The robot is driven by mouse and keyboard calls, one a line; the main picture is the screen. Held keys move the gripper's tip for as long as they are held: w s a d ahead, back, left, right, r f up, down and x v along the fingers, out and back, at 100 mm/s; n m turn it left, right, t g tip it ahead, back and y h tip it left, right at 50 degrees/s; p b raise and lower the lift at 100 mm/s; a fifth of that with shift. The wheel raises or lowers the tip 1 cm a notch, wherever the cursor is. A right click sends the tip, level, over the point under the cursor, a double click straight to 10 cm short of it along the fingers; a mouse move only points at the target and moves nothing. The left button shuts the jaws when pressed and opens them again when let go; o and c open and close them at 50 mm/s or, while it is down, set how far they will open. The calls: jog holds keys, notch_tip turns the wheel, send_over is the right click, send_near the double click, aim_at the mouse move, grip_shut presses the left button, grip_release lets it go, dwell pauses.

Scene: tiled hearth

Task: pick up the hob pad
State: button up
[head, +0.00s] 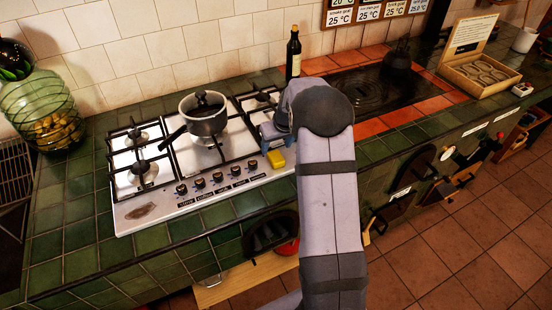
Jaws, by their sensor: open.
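A small yellow block (276,158), which looks like the hob pad, lies at the right front edge of the steel gas hob (222,187). My gripper (268,143) is over the right side of the hob, just behind and above the yellow block in the picture. It is open, and I see nothing held in it. My arm comes in from the front and hides part of the hob's right side and the counter there. I cannot tell whether the fingers touch the block.
A lidded pot (204,117) stands on the hob, left of my gripper. A dark bottle (293,54) stands behind it. A green glass jar (48,115) is at far left, a kettle (397,60) at right. The green-tiled front counter (150,239) is clear.

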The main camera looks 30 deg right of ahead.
aim_at(275, 154)
jog(key=shift+f+p, duration=0.35)
jog(key=shift+p+x, duration=0.95)
jog(key=shift+x, duration=1.3)
jog(key=shift+s, duration=0.15)
jog(key=shift+c, duration=0.3)
jog(key=c, duration=1.1)
